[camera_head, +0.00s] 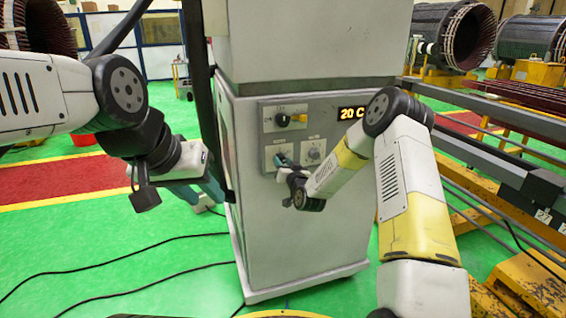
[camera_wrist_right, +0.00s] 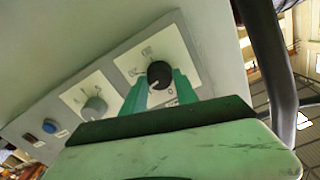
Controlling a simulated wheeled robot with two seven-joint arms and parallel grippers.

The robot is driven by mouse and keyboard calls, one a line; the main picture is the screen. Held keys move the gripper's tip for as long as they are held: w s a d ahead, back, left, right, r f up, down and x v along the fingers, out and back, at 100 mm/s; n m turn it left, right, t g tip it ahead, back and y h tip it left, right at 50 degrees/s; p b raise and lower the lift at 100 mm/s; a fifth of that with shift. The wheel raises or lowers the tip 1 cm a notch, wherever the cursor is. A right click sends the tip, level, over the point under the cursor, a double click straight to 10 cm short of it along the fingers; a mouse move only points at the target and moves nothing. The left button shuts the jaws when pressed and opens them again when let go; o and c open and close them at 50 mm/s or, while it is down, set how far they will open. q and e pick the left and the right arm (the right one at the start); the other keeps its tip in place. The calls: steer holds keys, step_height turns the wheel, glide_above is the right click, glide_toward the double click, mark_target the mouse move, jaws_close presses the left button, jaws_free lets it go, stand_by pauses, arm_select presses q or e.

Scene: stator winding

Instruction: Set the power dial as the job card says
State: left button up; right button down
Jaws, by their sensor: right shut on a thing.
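A grey cabinet (camera_head: 290,225) has a control panel (camera_head: 298,130) on its front. My right gripper (camera_head: 281,159) is at the panel's lower left plate. In the right wrist view its green fingers (camera_wrist_right: 160,86) are shut on a black dial (camera_wrist_right: 160,73), one on each side. Marks surround the dial on a white plate, but I cannot read them or the pointer's setting clearly. A grey dial (camera_wrist_right: 95,107) sits beside it; it also shows in the head view (camera_head: 314,154). I see no job card.
A blue button (camera_wrist_right: 49,126) is further along the panel. Black cables (camera_head: 130,250) lie on the green floor. Rails and yellow frames (camera_head: 490,200) stand at the right.

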steer(key=m, duration=0.4)
steer(key=shift+d+m, duration=0.1)
steer(key=shift+m, duration=0.2)
steer(key=m, duration=0.5)
steer(key=shift+f, duration=0.1)
steer(key=m, duration=0.6)
steer(key=shift+f, duration=0.1)
steer(key=m, duration=0.4)
steer(key=shift+m, duration=0.3)
steer(key=c, duration=0.9)
jaws_free()
steer(key=shift+c, duration=0.2)
